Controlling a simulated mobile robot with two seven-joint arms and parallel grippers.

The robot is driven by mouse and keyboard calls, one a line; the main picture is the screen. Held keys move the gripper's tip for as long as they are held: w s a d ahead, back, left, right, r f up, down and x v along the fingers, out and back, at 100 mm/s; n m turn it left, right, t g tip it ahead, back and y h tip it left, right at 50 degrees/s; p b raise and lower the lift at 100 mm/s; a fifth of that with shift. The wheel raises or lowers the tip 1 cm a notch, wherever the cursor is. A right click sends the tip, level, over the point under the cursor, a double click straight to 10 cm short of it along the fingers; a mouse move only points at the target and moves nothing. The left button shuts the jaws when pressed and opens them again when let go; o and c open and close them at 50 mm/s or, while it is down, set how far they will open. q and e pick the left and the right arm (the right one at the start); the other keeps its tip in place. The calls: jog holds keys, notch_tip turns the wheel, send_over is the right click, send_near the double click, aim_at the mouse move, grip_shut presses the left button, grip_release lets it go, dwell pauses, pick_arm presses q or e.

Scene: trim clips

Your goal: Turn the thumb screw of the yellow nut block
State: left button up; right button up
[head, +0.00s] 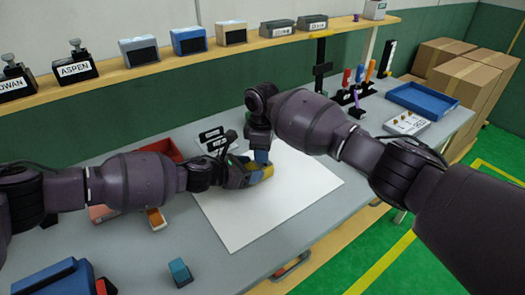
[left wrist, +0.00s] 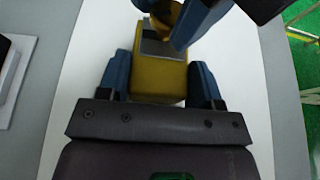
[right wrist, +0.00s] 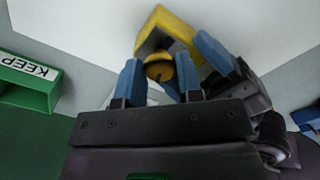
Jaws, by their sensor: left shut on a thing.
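The yellow nut block (left wrist: 160,80) stands over the white sheet. It also shows in the head view (head: 268,172), mostly hidden by my grippers. My left gripper (left wrist: 160,82) is shut on the block, with a blue finger on each side. The block's yellow thumb screw (right wrist: 158,68) sits between the blue fingers of my right gripper (right wrist: 160,78), at the block's upper end. The fingers are close on both sides of the screw; I cannot tell whether they press on it. In the head view my right gripper (head: 260,155) meets the left one (head: 250,172) at the block.
The white sheet (head: 245,225) lies on the grey table. A red bin (head: 165,148) is behind my left arm. A teal block (head: 179,270) lies at the front. A blue tray (head: 420,99) and a white parts tray (head: 405,122) are at the right. A shelf with labelled boxes runs behind.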

jog(key=c, duration=0.3)
jog(key=shift+m, duration=2.3)
jog(key=shift+c, duration=0.2)
jog(key=o, duration=0.9)
jog(key=shift+o, duration=0.2)
jog(key=shift+r, duration=0.1)
notch_tip(320, 180, up, 12)
